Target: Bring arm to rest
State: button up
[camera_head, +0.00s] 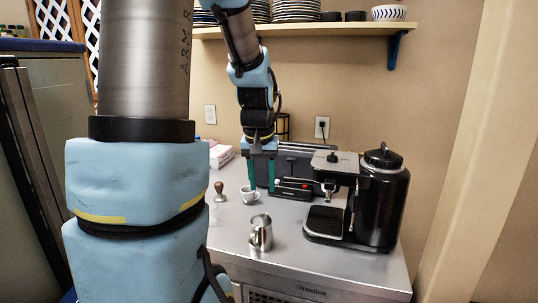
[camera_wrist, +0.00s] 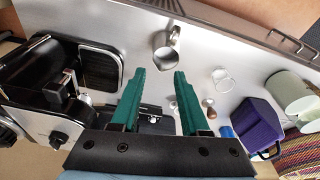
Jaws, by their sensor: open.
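My gripper (camera_head: 261,189) is open, pointing down over the steel counter with its two green fingers apart. In the wrist view the gripper (camera_wrist: 160,74) shows nothing held between the fingers. A small white cup (camera_head: 249,196) appears right by the left finger in the head view; I cannot tell whether they touch. My arm reaches up from the left foreground, past the shelf, and down to the counter.
A black espresso machine (camera_head: 384,203) stands right of the gripper. A metal pitcher (camera_head: 261,233) is at the counter's front, a tamper (camera_head: 220,191) to the left. A dark grey appliance (camera_head: 314,163) is behind. A shelf (camera_head: 300,30) with plates hangs above.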

jog(key=s+a+f+b, duration=0.4)
jog(key=s+a+f, duration=0.1)
jog(key=s+f, duration=0.4)
jog(key=shift+s+g, duration=0.3)
jog(key=shift+s, duration=0.3)
dwell(1.2)
